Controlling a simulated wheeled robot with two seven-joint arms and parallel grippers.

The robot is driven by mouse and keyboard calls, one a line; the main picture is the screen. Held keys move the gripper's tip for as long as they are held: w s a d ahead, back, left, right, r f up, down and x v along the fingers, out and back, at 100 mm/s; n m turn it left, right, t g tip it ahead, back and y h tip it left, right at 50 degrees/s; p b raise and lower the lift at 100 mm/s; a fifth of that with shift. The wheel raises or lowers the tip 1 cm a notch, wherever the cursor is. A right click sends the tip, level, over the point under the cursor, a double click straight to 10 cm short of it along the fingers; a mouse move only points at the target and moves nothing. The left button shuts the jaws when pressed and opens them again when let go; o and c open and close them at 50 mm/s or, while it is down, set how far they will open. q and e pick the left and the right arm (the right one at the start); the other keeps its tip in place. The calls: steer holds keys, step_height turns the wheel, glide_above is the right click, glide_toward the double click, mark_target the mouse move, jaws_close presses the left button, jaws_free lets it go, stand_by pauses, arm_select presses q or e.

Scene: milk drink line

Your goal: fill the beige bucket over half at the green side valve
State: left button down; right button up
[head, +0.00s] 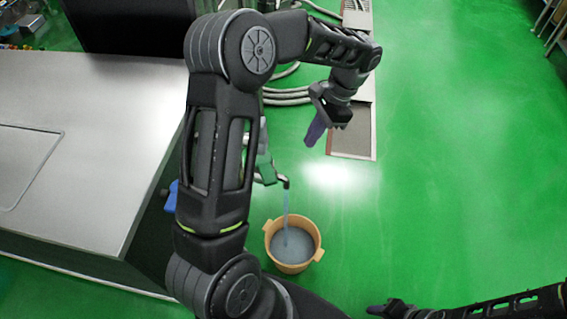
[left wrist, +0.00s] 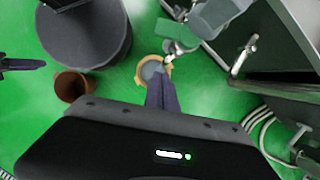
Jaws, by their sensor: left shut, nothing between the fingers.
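The beige bucket (head: 271,251) stands upright on the floor below the green side valve (head: 266,168). A stream of water (head: 286,215) runs from the valve's spout into it. Grey-blue liquid covers the bucket's bottom; its exact level is hard to tell. My left arm partly hides the valve. My left gripper (head: 315,131) is shut and empty, above and to the right of the valve in the head view. In the left wrist view its shut fingers (left wrist: 162,92) overlap the bucket's lower edge (left wrist: 141,78). My right gripper (head: 385,308) is at the bottom edge, its jaws unclear.
A steel-topped machine (head: 90,130) fills the left side. Hoses (head: 288,96) and a floor drain grate (head: 352,135) lie beyond the valve. A brown pot (left wrist: 70,86) stands on the floor in the left wrist view. Green floor is open on the right.

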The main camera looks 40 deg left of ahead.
mark_target(270, 177)
arm_select(q)
steer(key=s+a+f+p, duration=0.2)
steer(key=s+a+f, duration=0.2)
steer(key=f, duration=0.5)
steer(key=s, duration=0.2)
steer(key=shift+s+f+p, duration=0.2)
steer(key=shift+s+p, duration=0.1)
steer(key=shift+s, duration=0.05)
steer(key=shift+s+m, duration=0.35)
steer(key=shift+m, duration=0.15)
steer(key=shift+s+a+m+t+y+b, duration=0.1)
steer(key=shift+s+m+t+y+b, duration=0.3)
steer(key=shift+m, duration=0.45)
steer(key=shift+s+a+m+t+y+b, duration=0.1)
steer(key=shift+s+a+m+t+y, duration=0.1)
steer(key=shift+s+m, duration=0.6)
steer(key=shift+s+a+m+t+y+b, duration=0.1)
steer(key=shift+s+m+t+y+b, duration=0.2)
steer(key=shift+m, duration=0.65)
steer(key=shift+r, duration=0.1)
